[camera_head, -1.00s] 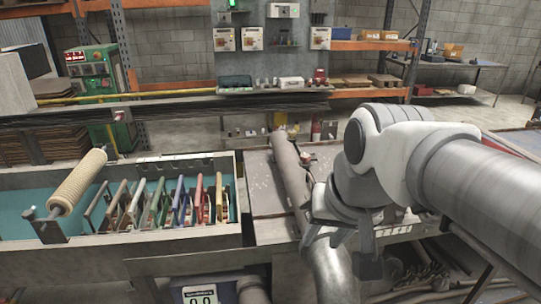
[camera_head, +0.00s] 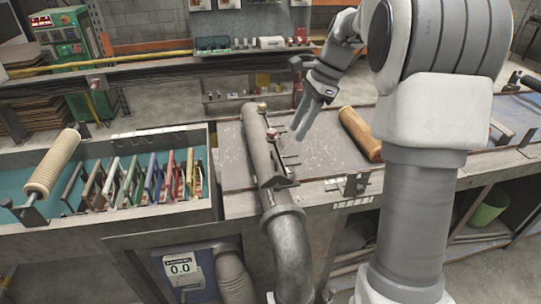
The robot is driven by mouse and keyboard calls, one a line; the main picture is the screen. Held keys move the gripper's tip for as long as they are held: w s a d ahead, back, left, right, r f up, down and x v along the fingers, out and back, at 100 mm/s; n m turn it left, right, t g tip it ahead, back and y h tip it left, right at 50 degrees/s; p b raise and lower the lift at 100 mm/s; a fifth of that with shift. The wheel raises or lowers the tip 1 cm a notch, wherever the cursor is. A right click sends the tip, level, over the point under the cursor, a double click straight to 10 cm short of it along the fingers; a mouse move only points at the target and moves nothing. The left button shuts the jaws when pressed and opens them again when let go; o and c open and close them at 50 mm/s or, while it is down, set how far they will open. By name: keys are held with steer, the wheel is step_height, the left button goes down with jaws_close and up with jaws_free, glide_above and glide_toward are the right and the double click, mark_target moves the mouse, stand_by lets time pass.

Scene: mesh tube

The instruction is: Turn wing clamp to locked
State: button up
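A grey tube (camera_head: 257,143) lies lengthwise on the bench and meets a wide metal elbow pipe (camera_head: 289,240) at the front edge. Dark clamp-like hardware (camera_head: 279,181) sits at this joint; small dark pins stick out to the right of the tube. A small knob (camera_head: 262,107) shows near the tube's far end. I cannot make out for sure which part is the wing clamp, or its lock position. My gripper (camera_head: 300,131) is above the bench, right of the tube, pointing down and left. Its two fingers look slightly apart, with nothing between them, and touch nothing that I can see.
A tan cylinder (camera_head: 360,133) lies on the bench to the right. A tray (camera_head: 120,232) with coloured upright frames and a tan roller (camera_head: 52,162) is at the left. A bracket (camera_head: 353,185) stands at the bench's front edge.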

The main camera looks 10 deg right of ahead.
mark_target(274, 177)
steer(key=shift+m, duration=0.3)
steer(key=x, duration=1.1)
steer(key=p+x, duration=0.1)
steer(key=x, duration=0.5)
steer(key=shift+w+f, duration=0.25)
steer(key=shift+f, duration=0.05)
jaws_close()
